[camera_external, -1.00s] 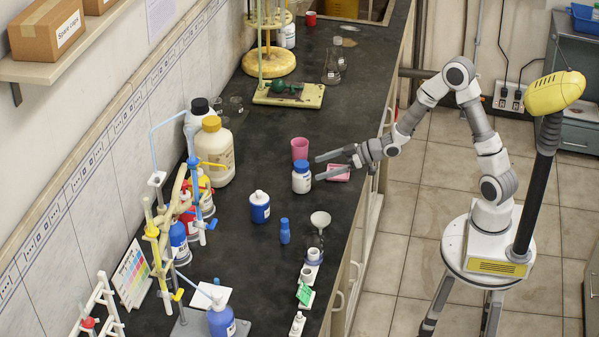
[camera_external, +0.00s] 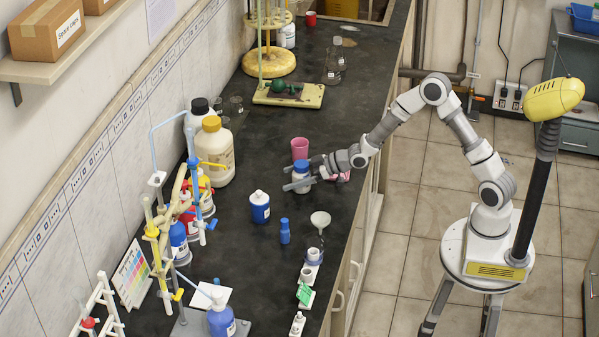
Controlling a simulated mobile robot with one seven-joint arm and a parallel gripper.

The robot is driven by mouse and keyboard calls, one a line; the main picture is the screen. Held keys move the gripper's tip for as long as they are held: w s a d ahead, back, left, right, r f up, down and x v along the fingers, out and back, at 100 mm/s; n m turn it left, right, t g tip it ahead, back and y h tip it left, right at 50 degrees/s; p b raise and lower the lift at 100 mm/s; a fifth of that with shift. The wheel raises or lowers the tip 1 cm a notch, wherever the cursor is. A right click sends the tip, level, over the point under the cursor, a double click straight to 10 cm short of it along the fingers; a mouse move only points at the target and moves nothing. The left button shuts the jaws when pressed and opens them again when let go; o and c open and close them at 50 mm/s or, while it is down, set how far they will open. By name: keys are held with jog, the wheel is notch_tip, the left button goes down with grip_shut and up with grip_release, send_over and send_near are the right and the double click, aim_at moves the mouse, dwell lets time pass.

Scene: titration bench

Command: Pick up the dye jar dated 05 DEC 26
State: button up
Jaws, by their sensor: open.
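A white jar with a blue lid (camera_external: 301,168) stands on the dark bench, partly hidden by my gripper. My gripper (camera_external: 292,176) is open, with its fingers reaching left around the jar, one on the far side and one on the near side. I cannot tell whether they touch it. A blue jar with a white label and white cap (camera_external: 260,207) stands to the left and nearer the camera. The dates on the labels are too small to read, so I cannot tell which jar is dated 05 DEC 26.
A pink cup (camera_external: 299,148) stands just behind the jar, and a pink item (camera_external: 343,177) lies partly hidden under my wrist. A small blue bottle (camera_external: 285,231) and a funnel (camera_external: 320,220) stand nearer the camera. Bench space left of the jar is clear.

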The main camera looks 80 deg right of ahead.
jog(key=c, duration=1.5)
jog(key=shift+o, duration=0.2)
jog(key=shift+r, duration=0.15)
